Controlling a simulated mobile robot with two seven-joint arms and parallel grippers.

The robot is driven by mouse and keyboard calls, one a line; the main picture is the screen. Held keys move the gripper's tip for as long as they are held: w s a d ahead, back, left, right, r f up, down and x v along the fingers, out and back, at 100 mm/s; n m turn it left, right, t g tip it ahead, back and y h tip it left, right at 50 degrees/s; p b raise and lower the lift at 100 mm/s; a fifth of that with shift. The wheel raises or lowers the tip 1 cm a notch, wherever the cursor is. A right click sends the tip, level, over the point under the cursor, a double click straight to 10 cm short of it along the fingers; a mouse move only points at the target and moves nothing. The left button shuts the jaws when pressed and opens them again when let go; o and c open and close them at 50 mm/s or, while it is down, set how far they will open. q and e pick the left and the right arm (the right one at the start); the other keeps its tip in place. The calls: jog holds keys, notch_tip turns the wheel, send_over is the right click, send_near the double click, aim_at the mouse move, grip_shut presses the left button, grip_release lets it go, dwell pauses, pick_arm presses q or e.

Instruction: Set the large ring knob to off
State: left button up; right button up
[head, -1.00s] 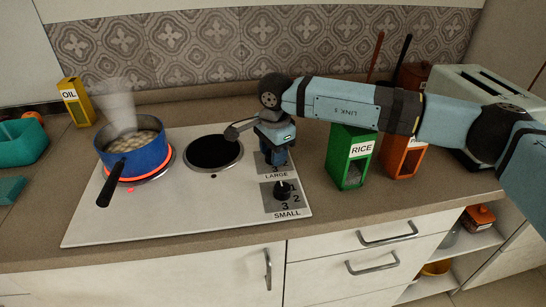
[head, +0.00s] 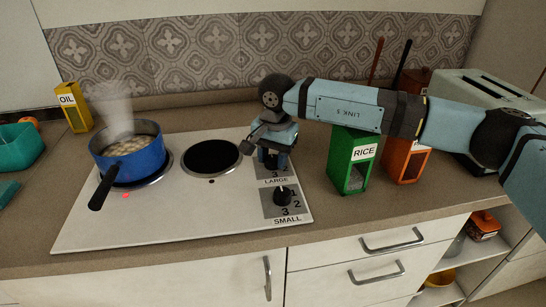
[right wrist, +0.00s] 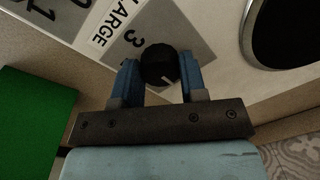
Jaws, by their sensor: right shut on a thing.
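The large ring knob (right wrist: 158,62) is a round black knob on a grey printed plate marked "3" and "LARGE". In the right wrist view it sits between the two blue fingers of my right gripper (right wrist: 158,80), which is shut on it. A pale mark on the knob points toward the gripper's palm, away from the "3". In the head view my right gripper (head: 274,157) points down over this knob and mostly hides it. The large ring under the blue pot (head: 130,158) looks dark, with a small red light (head: 126,195) lit in front. My left gripper is out of view.
The small knob (head: 283,196) stands just in front on the white hob (head: 180,225). A bare dark ring (head: 211,157) lies left of my gripper. The green rice box (head: 350,160) and an orange box (head: 403,160) stand to the right, close under my arm.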

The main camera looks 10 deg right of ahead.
aim_at(276, 159)
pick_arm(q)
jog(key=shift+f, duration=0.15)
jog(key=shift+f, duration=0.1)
pick_arm(e)
jog(key=o, duration=0.9)
pick_arm(q)
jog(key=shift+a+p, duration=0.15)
jog(key=shift+p, duration=0.6)
pick_arm(e)
jog(key=r, duration=1.3)
jog(key=shift+s+d+r, duration=0.2)
jog(key=shift+d+r, duration=0.15)
jog(key=shift+r, duration=0.05)
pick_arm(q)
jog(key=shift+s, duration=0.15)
pick_arm(e)
jog(key=shift+s, duration=0.1)
